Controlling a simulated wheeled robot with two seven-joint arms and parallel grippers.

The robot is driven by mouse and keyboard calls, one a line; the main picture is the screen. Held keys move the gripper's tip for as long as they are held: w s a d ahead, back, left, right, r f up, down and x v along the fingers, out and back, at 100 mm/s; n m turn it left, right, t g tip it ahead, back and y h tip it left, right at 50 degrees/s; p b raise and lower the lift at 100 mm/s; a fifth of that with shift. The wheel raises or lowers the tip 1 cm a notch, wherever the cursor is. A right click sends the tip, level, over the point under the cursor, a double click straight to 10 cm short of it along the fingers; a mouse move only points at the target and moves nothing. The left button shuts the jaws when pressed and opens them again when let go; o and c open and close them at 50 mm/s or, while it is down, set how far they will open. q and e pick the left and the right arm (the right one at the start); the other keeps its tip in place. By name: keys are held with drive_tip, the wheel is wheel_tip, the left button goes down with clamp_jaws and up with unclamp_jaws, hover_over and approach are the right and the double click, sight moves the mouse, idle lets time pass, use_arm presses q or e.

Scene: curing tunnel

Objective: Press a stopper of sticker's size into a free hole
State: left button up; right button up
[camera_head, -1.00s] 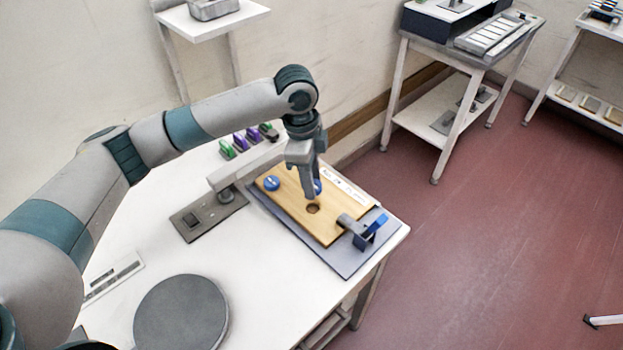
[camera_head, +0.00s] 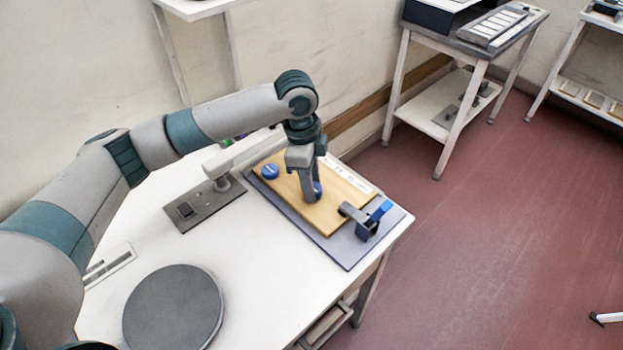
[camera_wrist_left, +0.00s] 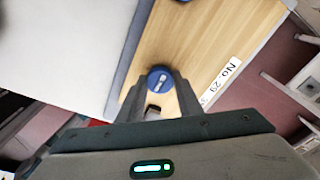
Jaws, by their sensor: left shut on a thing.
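A wooden board (camera_head: 331,219) lies on a grey base plate on the white table. One round blue stopper (camera_head: 270,171) sits at the board's left end. Another blue stopper (camera_head: 318,188) shows partly behind my left gripper (camera_head: 311,198). A white sticker (camera_wrist_left: 222,80) on the board starts "No. 29"; the rest is unclear.
A grey press-like arm on a base plate (camera_head: 205,206) stands left of the board. A dark round disc (camera_head: 173,310) lies at the table's front. White table surface is free between them.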

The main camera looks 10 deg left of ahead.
use_arm(q)
drive_tip(key=shift+f, duration=0.15)
idle(0.3)
drive_tip(key=shift+p, duration=1.8)
idle(1.6)
drive_tip(key=shift+f, duration=0.7)
idle(1.3)
drive_tip(key=o, duration=1.1)
drive_tip(key=shift+o, duration=0.7)
drive_tip(key=shift+o, duration=1.4)
